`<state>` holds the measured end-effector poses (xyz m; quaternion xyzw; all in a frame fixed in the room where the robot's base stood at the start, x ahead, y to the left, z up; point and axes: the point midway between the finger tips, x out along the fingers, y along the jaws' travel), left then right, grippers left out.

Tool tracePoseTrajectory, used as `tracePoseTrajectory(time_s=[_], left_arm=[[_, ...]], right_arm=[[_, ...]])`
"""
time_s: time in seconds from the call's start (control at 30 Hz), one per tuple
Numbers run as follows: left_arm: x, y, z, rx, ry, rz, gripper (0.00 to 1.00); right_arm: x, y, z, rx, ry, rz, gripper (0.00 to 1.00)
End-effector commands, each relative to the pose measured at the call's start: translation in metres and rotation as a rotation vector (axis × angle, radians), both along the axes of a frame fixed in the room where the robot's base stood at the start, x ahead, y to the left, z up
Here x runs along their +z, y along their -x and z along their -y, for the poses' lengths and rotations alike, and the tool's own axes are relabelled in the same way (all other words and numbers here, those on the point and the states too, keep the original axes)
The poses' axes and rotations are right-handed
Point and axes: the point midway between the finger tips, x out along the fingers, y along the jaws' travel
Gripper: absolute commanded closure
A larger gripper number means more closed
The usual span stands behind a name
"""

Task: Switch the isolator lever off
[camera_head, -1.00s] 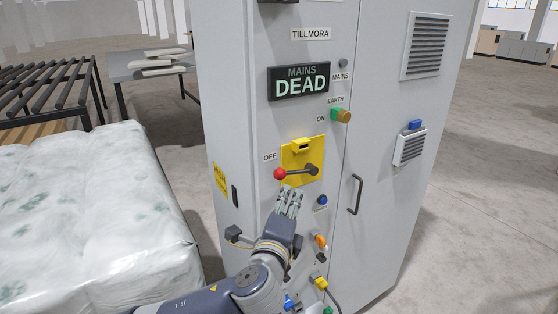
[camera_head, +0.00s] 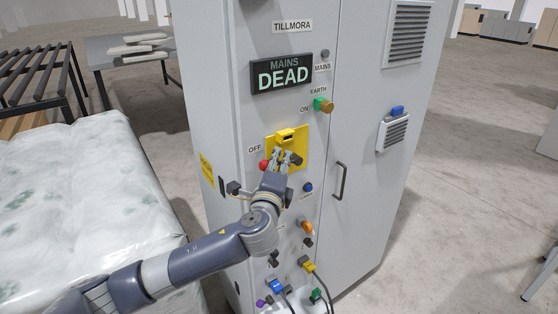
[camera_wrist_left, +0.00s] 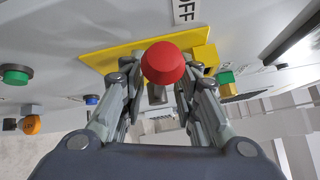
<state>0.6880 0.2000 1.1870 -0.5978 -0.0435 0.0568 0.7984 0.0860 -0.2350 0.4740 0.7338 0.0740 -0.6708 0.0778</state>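The isolator lever is a dark arm with a red knob (camera_head: 263,165) on a yellow plate (camera_head: 303,141) on the grey cabinet's front. The lever points left, with the knob just below the OFF label (camera_head: 255,149). My left gripper (camera_head: 283,156) is in front of the plate, its fingers over the lever's arm just right of the knob. In the left wrist view the red knob (camera_wrist_left: 163,62) shows between and beyond the fingers (camera_wrist_left: 158,90), which stand apart. Whether they touch the lever is hidden. My right gripper is out of view.
A display (camera_head: 282,74) above the lever reads MAINS DEAD. A green and brown earth knob (camera_head: 323,105) is at upper right, a blue button (camera_head: 308,187) at lower right, a door handle (camera_head: 339,181) farther right. A wrapped mattress (camera_head: 80,210) is at left.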

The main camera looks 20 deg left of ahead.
Motion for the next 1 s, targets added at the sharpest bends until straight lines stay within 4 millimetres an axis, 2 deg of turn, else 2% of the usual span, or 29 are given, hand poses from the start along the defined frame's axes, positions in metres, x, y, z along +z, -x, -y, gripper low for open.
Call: tracePoseTrajectory(time_s=[0.37,0.5,0.83,1.0], left_arm=[[-0.001,-0.004,0.000,0.000,0.001,-0.001,0.71],[-0.001,-0.004,0.000,0.000,0.001,-0.001,1.00],[0.000,-0.004,-0.002,0.005,0.000,0.001,1.00],[-0.005,-0.004,-0.003,0.006,0.017,0.022,1.00]], right_arm=[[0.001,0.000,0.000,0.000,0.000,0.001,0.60],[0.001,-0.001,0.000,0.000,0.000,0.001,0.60],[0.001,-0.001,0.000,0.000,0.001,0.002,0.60],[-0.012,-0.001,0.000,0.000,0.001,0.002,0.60]])
